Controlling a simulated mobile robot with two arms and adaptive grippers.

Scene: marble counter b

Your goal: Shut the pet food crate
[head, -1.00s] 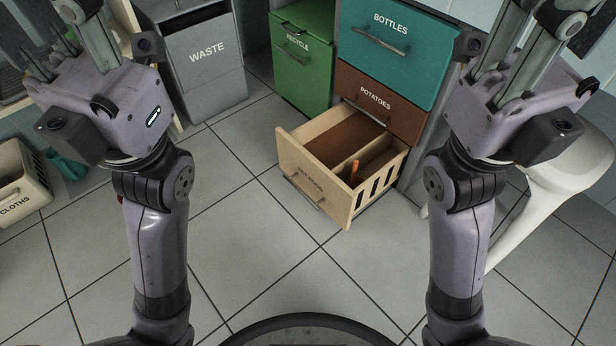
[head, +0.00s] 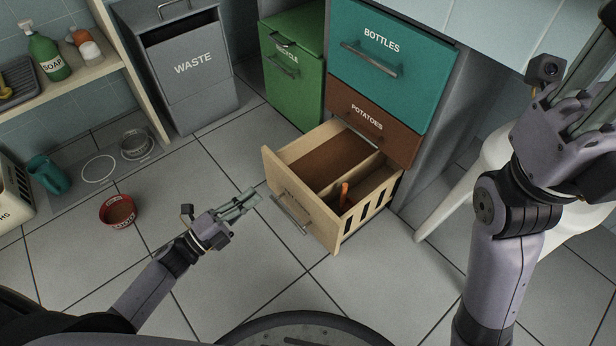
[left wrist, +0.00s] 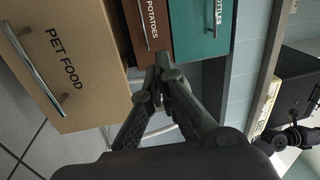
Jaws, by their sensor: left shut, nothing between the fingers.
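The pet food crate (head: 299,200) is a light wooden drawer pulled out at the bottom of the cabinet, below the brown potatoes drawer (head: 372,124). It has a metal bar handle (head: 290,215) on its front and an orange object (head: 345,195) inside. In the left wrist view its labelled front (left wrist: 80,60) fills the upper left. My left gripper (head: 255,197) is shut and empty, just left of the crate's front, apart from the handle. My right gripper is raised at the right edge, its fingers cut off by the frame.
A teal bottles drawer (head: 392,65) and green recycle bin (head: 293,75) stand behind. A grey waste bin (head: 190,80) is further left. A red bowl (head: 118,211) sits on the floor at left. A white curved object (head: 465,190) stands right of the crate. Tiles before the crate are clear.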

